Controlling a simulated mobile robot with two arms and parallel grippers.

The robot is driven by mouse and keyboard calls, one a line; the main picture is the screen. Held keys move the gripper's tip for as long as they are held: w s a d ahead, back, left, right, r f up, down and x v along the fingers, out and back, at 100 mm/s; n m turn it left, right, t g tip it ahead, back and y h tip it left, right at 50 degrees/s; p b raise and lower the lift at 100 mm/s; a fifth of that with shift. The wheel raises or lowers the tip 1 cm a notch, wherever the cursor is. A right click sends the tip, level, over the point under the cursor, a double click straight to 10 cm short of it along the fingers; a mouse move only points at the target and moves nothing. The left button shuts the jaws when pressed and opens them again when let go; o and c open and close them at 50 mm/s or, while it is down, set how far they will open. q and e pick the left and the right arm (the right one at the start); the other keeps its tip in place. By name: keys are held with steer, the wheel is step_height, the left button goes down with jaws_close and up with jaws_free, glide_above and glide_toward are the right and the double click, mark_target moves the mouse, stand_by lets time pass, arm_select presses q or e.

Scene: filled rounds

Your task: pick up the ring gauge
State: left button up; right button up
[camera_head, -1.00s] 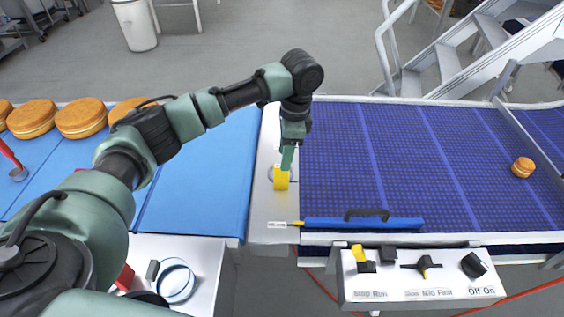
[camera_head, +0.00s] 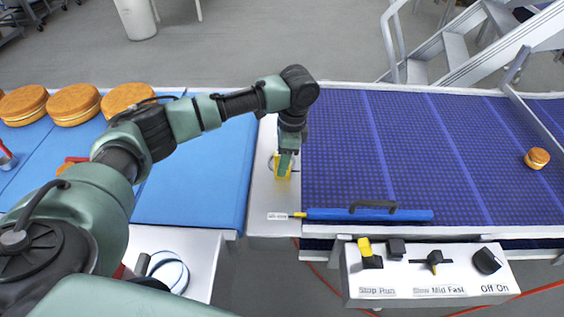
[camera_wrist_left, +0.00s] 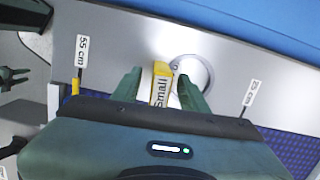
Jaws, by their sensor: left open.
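The ring gauge is a thin metal ring with a yellow block handle marked "Small" (camera_wrist_left: 161,84). It lies on the grey metal strip between the blue table and the conveyor. In the head view its yellow block (camera_head: 283,171) shows partly behind my left gripper (camera_head: 286,166). In the left wrist view my left gripper (camera_wrist_left: 161,92) is open, with one finger on each side of the yellow block and the ring just beyond at the right. Whether the fingers touch the block is unclear. A dark pronged shape at the wrist view's left edge may be my right gripper (camera_wrist_left: 14,78).
A blue bar with a black handle (camera_head: 372,213) lies along the conveyor's near edge. A control panel (camera_head: 420,280) is in front of it. Several large filled rounds (camera_head: 74,104) stand on the blue table; a small one (camera_head: 537,158) is on the conveyor (camera_head: 400,150).

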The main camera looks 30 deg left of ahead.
arm_select(q)
steer(key=shift+s+a+f, duration=0.1)
steer(key=shift+a+f, duration=0.1)
steer(key=shift+f, duration=1.3)
jaws_close()
steer(key=shift+r, duration=0.15)
